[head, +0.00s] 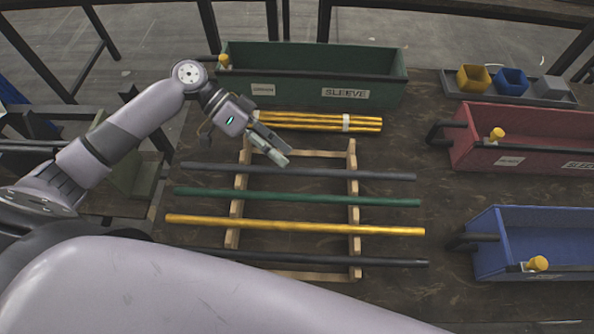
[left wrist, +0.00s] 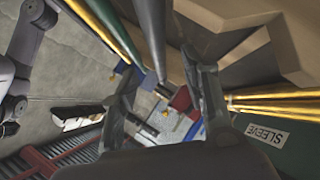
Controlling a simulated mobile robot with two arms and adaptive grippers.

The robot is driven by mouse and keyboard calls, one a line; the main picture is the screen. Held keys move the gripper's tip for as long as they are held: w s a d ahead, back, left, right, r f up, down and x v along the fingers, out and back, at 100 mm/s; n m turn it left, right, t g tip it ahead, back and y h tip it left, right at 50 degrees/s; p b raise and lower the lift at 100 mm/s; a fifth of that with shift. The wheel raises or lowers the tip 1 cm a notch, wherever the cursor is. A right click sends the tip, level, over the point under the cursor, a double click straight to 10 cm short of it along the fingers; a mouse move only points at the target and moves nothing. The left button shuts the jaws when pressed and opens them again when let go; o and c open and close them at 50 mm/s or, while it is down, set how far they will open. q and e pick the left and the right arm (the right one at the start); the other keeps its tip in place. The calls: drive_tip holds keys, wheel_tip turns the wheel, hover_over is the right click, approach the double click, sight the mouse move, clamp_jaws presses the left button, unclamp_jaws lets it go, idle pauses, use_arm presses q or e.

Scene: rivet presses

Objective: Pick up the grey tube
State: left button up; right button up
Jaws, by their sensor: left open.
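The grey tube (head: 330,173) lies across a wooden rack (head: 352,190), as the farthest of several parallel tubes. In the left wrist view the grey tube (left wrist: 152,32) runs down from the top edge toward the space between the fingers. My left gripper (head: 276,155) is open and empty, just beyond the grey tube and near the rack's left-middle part. Its two fingers show apart in the left wrist view (left wrist: 165,92). Whether the fingers touch the tube I cannot tell. My right gripper is out of view.
A green tube (head: 310,197), a yellow tube (head: 310,225) and a black tube (head: 300,258) lie nearer on the rack. A yellow bundle (head: 365,123) lies behind it, before a green bin (head: 300,62). Red (head: 520,130) and blue (head: 530,225) bins stand at right.

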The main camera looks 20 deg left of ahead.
sight(297, 172)
use_arm(q)
drive_tip(key=x, duration=0.3)
drive_tip(key=shift+d+f+b, duration=0.15)
drive_tip(key=shift+b, duration=0.2)
clamp_jaws()
